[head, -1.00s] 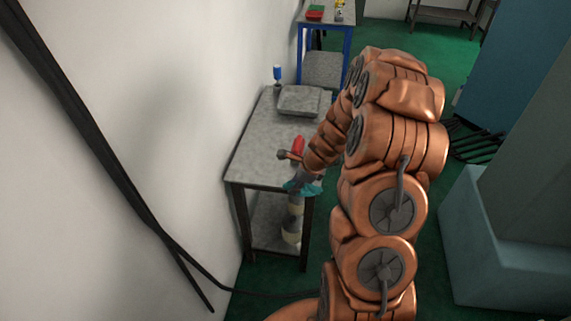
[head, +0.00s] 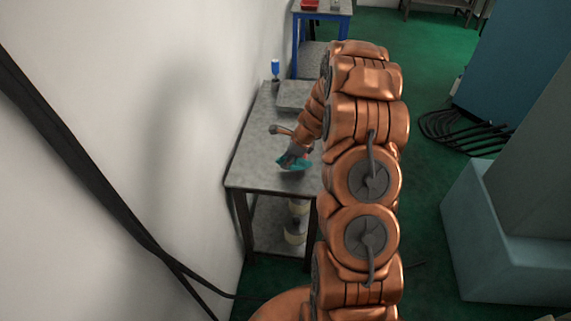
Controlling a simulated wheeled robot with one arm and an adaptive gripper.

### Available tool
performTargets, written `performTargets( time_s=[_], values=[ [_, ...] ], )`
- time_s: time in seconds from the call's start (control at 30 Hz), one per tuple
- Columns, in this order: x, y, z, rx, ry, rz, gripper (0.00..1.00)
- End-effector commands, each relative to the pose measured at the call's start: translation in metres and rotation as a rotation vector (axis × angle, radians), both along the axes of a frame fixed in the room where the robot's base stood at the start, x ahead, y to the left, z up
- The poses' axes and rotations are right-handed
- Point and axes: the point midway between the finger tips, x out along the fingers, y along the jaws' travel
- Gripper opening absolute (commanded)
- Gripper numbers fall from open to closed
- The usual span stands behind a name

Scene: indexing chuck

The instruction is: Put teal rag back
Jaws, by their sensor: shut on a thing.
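The teal rag (head: 296,163) shows at the end of my arm, over the front part of the grey table (head: 246,168). My gripper (head: 291,158) is shut on the rag. The arm hides part of the rag and the fingertips are too small to see clearly. I cannot tell whether the rag touches the tabletop.
A hammer-like tool (head: 280,130) lies behind the rag, partly hidden by my arm. A grey tray (head: 294,96) and a blue-topped bottle (head: 275,70) stand at the table's back. Pale containers (head: 297,228) sit on the lower shelf. The tabletop's left side is clear.

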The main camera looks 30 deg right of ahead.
Motion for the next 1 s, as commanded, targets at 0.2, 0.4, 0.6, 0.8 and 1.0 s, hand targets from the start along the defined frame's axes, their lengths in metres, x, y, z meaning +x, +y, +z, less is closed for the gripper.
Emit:
performTargets(
  time_s=[0.2, 0.4, 0.6, 0.8, 1.0],
  values=[
    [-0.001, -0.001, -0.029, 0.001, 0.002, -0.002, 0.0],
    [-0.002, -0.003, -0.031, 0.0, 0.002, -0.005, 0.0],
    [-0.003, -0.004, -0.031, 0.001, 0.003, -0.006, 0.43],
    [-0.002, -0.004, -0.03, 0.0, 0.002, -0.006, 0.6],
    [-0.002, -0.004, -0.03, 0.0, 0.002, -0.007, 0.6]
  ],
)
